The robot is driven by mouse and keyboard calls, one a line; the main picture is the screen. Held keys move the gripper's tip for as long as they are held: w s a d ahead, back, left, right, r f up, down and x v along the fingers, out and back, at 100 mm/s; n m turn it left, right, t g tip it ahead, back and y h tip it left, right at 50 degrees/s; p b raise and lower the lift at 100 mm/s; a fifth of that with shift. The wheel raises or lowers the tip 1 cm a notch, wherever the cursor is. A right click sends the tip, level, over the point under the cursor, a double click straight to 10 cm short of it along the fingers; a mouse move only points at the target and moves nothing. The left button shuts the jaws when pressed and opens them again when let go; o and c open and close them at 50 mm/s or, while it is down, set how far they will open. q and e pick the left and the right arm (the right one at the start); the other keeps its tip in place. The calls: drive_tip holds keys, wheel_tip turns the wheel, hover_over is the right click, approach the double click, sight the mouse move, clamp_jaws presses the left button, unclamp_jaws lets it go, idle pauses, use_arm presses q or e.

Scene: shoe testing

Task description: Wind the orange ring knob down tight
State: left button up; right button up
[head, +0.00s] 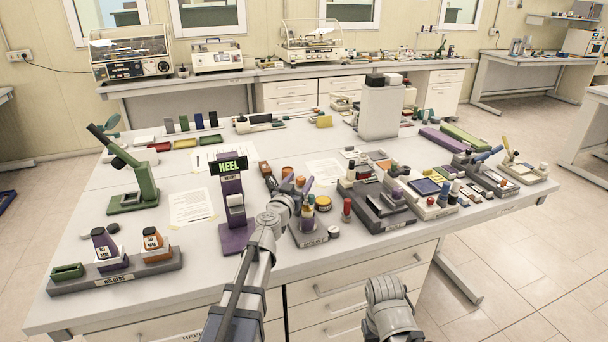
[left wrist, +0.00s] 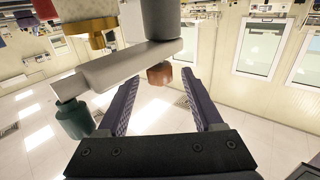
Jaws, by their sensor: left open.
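In the left wrist view a small orange-brown knob (left wrist: 158,75) sits below a grey cylinder, beside a pale bar (left wrist: 130,68). My left gripper (left wrist: 161,82) has its two purple fingers apart, one on each side of the knob in the picture. I see no contact between fingers and knob. In the head view my left gripper (head: 303,187) is over the small labelled mount (head: 311,238) near the table's front edge. An orange part (head: 299,181) shows there, partly hidden by the gripper. My right gripper is not in view; only its arm shows at the bottom.
A purple stand with a HEEL sign (head: 232,166) is left of my left arm. A red-topped peg (head: 347,209) and a grey fixture (head: 385,208) are close on the right. A green stand (head: 138,180) and a holder rack (head: 115,270) are farther left.

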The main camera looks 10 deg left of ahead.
use_arm(q)
drive_tip(key=w, duration=0.4)
drive_tip(key=shift+w+d, duration=0.1)
drive_tip(key=shift+d, duration=0.1)
drive_tip(key=shift+c, duration=0.3)
clamp_jaws()
